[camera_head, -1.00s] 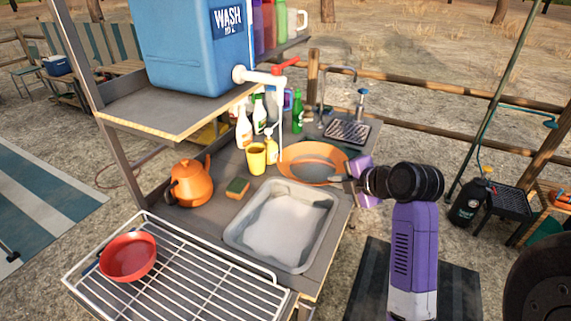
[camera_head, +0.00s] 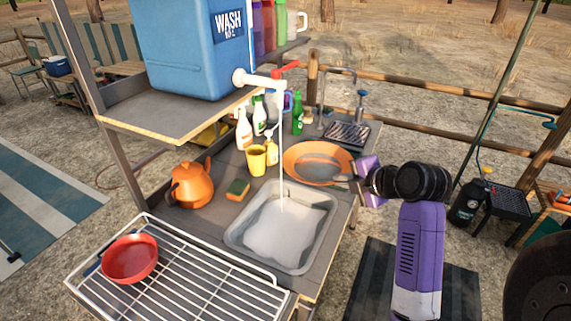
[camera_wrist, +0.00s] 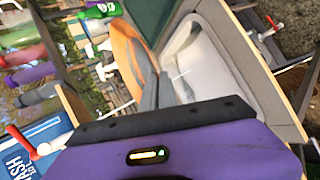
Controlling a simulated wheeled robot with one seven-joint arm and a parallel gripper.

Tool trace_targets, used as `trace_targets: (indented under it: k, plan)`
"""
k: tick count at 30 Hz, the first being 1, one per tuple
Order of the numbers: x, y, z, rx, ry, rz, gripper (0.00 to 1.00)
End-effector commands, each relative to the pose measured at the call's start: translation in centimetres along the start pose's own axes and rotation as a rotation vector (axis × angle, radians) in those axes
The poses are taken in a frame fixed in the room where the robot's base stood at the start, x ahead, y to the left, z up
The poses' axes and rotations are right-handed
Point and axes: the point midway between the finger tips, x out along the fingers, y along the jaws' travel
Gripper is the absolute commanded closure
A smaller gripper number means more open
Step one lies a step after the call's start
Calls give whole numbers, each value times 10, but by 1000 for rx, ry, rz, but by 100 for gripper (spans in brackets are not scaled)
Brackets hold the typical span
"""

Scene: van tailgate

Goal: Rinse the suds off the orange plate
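The orange plate (camera_head: 303,157) is held nearly level just behind the wash tub, to the right of the water stream. My gripper (camera_head: 345,178) is shut on its right rim. In the wrist view the plate (camera_wrist: 124,52) lies beside the grey fingers, partly hidden by them. No clear suds show on the plate, but its surface is too small to be sure. Water (camera_head: 281,150) runs from the white tap (camera_head: 264,82) with a red handle straight down into the grey tub (camera_head: 240,232), which holds whitish water. The stream passes the plate's left edge, seemingly without touching it.
A yellow cup (camera_head: 256,160), a sponge (camera_head: 237,190) and an orange kettle (camera_head: 191,184) stand left of the plate. Bottles (camera_head: 244,130) stand behind. A wire rack (camera_head: 190,262) with a red pan (camera_head: 130,258) is at the front left. The shelf (camera_head: 170,118) overhangs the counter.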

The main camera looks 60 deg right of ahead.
Motion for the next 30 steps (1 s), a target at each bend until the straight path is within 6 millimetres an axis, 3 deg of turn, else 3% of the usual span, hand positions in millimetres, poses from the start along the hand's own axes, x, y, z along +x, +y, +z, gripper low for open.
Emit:
trace_targets:
  k: [15,30]
  plan:
    - [-35,12,27,-1,-1,2,100]
    - [-36,11,28,-1,0,2,100]
